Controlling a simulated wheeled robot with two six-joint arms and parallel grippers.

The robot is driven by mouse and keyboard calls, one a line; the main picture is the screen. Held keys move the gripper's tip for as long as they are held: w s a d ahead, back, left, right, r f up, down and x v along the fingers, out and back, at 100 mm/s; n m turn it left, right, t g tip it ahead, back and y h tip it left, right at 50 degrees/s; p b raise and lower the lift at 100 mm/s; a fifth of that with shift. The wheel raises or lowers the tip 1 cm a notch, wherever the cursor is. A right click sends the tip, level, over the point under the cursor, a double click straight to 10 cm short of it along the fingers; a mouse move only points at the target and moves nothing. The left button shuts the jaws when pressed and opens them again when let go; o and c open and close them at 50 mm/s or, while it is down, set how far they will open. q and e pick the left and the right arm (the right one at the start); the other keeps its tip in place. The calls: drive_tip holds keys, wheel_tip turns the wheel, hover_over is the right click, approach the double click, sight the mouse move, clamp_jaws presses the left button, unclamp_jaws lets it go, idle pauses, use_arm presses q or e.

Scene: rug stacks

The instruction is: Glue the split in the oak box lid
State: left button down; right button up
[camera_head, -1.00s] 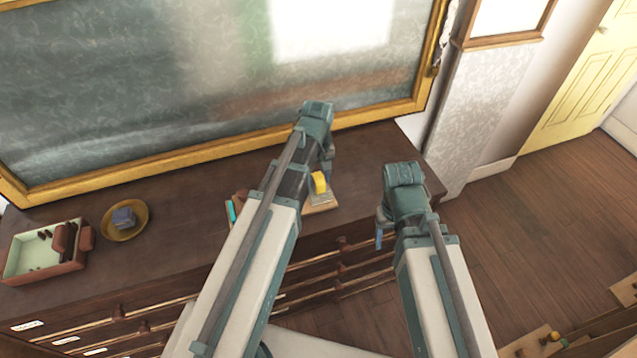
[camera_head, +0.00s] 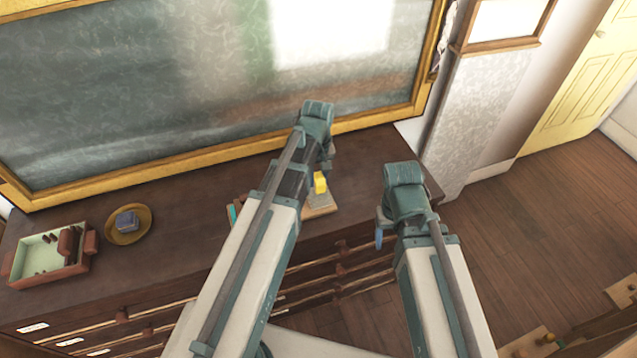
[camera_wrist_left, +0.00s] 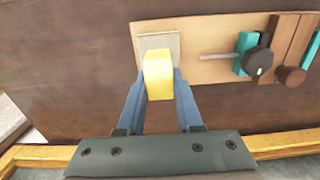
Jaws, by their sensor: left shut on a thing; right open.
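My left gripper (camera_head: 325,172) is shut on a small yellow block (camera_head: 320,184) above the dresser top. In the left wrist view the yellow block (camera_wrist_left: 159,78) sits between the blue fingers, overlapping a flat grey-beige square (camera_wrist_left: 160,42) on a light wooden board (camera_wrist_left: 205,70); whether they touch is unclear. The board holds a metal-shafted tool (camera_wrist_left: 220,57), teal pieces and brown strips. In the head view my left arm hides part of the board (camera_head: 329,209). My right gripper (camera_head: 379,238) is open and empty by the dresser's right end. I cannot pick out the box lid for certain.
On the left of the dark dresser (camera_head: 190,245) stand a reddish box with a pale green inside (camera_head: 38,258) and a round yellowish dish (camera_head: 118,236) holding a blue-grey block (camera_head: 127,220). A gold-framed panel (camera_head: 180,165) rises behind. The dresser top between dish and board is clear.

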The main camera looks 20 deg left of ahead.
sight(318, 175)
use_arm(q)
drive_tip(key=shift+r+p, duration=1.55)
drive_tip(key=shift+r, duration=0.3)
use_arm(e)
wheel_tip(318, 175, up, 4)
drive_tip(key=shift+f, duration=0.25)
